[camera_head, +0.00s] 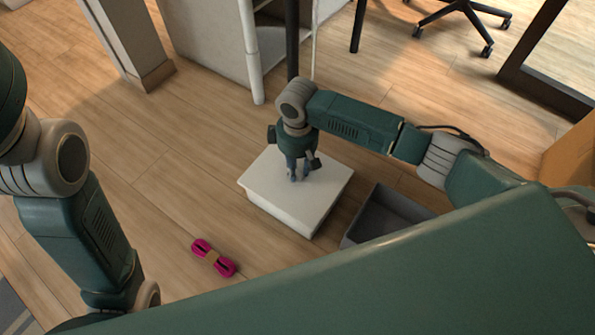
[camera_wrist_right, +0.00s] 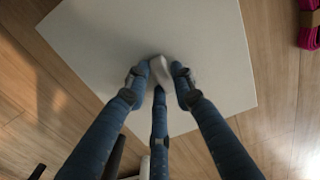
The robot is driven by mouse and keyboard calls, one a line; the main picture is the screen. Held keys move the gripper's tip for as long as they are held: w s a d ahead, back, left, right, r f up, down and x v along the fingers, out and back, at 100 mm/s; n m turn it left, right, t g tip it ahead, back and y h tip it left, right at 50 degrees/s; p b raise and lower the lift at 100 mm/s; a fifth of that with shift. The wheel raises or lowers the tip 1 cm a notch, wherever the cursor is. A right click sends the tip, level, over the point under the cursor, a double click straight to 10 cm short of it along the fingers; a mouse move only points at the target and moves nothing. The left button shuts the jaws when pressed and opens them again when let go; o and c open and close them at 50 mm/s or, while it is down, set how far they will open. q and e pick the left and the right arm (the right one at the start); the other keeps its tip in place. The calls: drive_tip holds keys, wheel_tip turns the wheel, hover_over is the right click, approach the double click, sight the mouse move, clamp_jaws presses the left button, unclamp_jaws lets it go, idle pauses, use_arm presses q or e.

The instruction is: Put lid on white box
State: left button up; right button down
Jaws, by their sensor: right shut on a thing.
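The white lid (camera_head: 325,180) is a flat square plate, and it also fills the middle of the right wrist view (camera_wrist_right: 205,35). It lies level over the white box (camera_head: 278,213) on the floor and covers its top. I cannot tell whether a small gap is left between them. My right gripper (camera_head: 298,176) points down at the lid's middle. In the right wrist view its fingers (camera_wrist_right: 163,75) are closed around a small pale knob (camera_wrist_right: 160,66) on the lid. The box's inside is hidden. My left arm is at the left, its gripper out of view.
A dark grey open bin (camera_head: 392,212) stands close to the right of the box. A pink cord bundle (camera_head: 213,258) with a tan band lies on the floor at lower left. A grey cabinet (camera_head: 215,45) stands behind.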

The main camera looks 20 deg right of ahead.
drive_tip(key=shift+f, duration=0.15)
drive_tip(key=c, duration=1.5)
unclamp_jaws()
drive_tip(key=shift+f, duration=0.15)
drive_tip(key=shift+o, duration=0.2)
